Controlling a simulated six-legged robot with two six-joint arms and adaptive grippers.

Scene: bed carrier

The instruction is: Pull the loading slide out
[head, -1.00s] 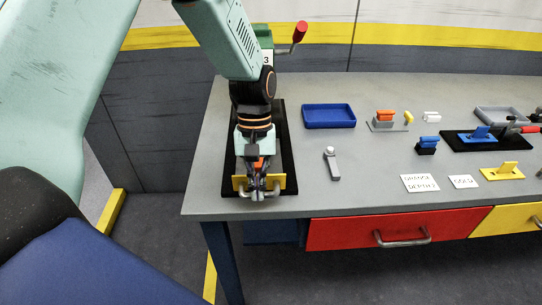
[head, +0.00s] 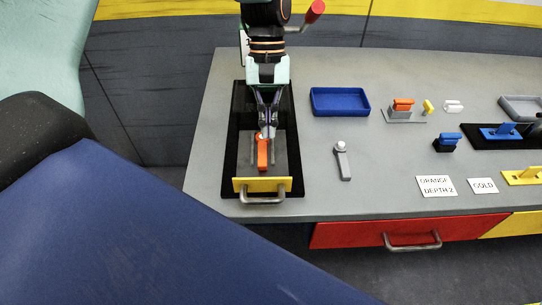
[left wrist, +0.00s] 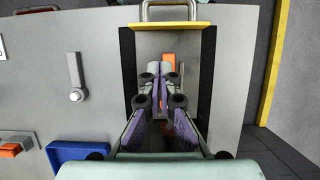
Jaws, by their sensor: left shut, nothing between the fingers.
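The loading slide (head: 283,155) is a grey carriage in a black base at the table's left end. Its yellow front plate (head: 262,185) carries a metal handle (head: 262,197) near the table's front edge. An orange block (head: 262,153) sits lengthwise on the slide. My left gripper (head: 267,133) is shut and empty above the slide, at the block's back end and behind the handle, apart from it. In the left wrist view the fingertips (left wrist: 160,68) partly hide the orange block, and the yellow plate (left wrist: 170,27) lies beyond them. My right gripper is not in view.
A blue tray (head: 339,102), a grey lever (head: 343,165) and label cards (head: 436,186) lie to the right. A red drawer (head: 350,233) is under the table edge. A red-knobbed lever (head: 314,12) rises behind the slide. Grey tabletop beside the lever is clear.

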